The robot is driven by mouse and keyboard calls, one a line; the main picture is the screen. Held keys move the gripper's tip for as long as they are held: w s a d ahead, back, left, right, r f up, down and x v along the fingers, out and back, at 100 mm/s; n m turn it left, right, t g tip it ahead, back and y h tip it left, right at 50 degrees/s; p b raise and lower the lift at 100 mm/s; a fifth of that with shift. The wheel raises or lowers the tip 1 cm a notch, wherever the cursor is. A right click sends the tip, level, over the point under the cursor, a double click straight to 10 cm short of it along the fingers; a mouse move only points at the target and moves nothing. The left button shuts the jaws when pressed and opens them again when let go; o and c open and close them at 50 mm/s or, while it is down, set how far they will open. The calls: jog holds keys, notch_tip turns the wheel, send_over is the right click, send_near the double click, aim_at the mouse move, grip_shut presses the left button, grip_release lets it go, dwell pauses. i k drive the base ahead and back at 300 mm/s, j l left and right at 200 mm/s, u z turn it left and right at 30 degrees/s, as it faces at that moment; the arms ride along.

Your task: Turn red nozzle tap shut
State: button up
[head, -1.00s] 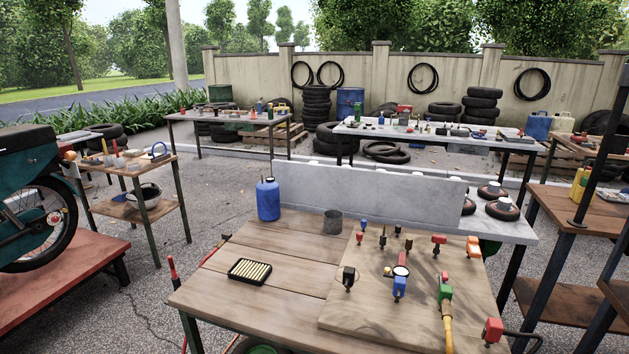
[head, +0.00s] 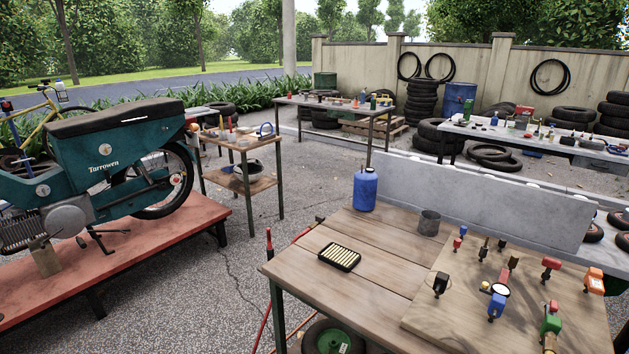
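A wooden board (head: 432,308) on the near workbench carries several small fittings. I cannot tell which of these is the red nozzle tap, or whether any is open or shut. My gripper is not in view.
The workbench (head: 345,288) also holds a blue jug (head: 365,190), a grey cup (head: 429,223) and a black tray (head: 340,256). A grey panel (head: 480,200) stands behind it. A teal motorcycle (head: 125,150) on a red platform (head: 150,255) is at left. Pavement between is open.

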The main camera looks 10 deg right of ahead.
aim_at(553, 304)
jog(key=z, duration=0.95)
